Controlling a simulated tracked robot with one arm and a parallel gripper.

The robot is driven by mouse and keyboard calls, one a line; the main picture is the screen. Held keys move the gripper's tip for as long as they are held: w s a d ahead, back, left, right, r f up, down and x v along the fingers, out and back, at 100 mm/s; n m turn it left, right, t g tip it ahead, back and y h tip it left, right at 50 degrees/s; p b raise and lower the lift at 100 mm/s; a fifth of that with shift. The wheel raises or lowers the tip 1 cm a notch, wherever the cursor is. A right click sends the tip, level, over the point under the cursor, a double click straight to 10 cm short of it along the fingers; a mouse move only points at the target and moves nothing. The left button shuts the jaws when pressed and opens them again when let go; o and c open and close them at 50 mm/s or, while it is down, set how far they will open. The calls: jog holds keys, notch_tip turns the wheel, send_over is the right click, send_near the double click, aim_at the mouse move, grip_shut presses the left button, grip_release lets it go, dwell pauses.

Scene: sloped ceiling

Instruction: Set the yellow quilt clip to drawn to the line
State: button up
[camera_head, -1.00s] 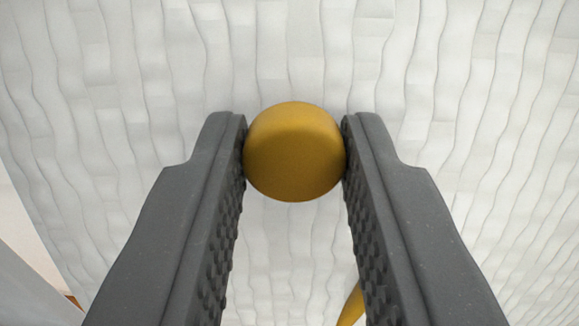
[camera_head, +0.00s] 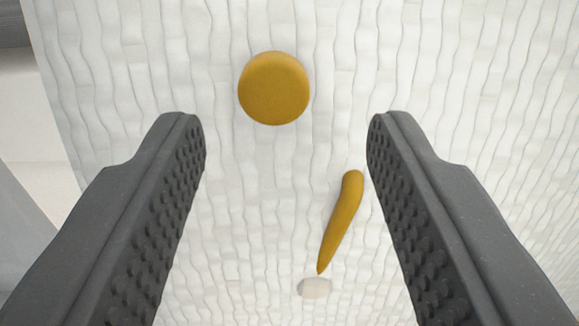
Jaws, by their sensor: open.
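A round yellow knob (camera_head: 274,88) stands against the white quilted surface (camera_head: 110,60), above and between my fingertips in the picture. A slim yellow tapered piece (camera_head: 341,222) lies lower right of it, its narrow end pointing down near a small pale oval mark (camera_head: 314,288). I cannot tell which of the two yellow pieces is the quilt clip, or whether they are joined. My gripper (camera_head: 286,140) is open and empty. Its two dark ridged fingers stand wide apart, clear of the knob. The tapered piece shows between the fingers, nearer the right one.
The quilted surface fills most of the view, with its edge running down the left side. Beyond that edge are pale plain surfaces (camera_head: 25,110) and a dark strip at the upper left corner. The quilted area around the yellow pieces is clear.

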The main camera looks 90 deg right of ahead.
jog(key=a+p, duration=0.1)
jog(key=a, duration=0.8)
jog(key=shift+s+a+p, duration=0.3)
jog(key=shift+s+a, duration=0.1)
jog(key=shift+s, duration=0.05)
jog(key=shift+f, duration=0.1)
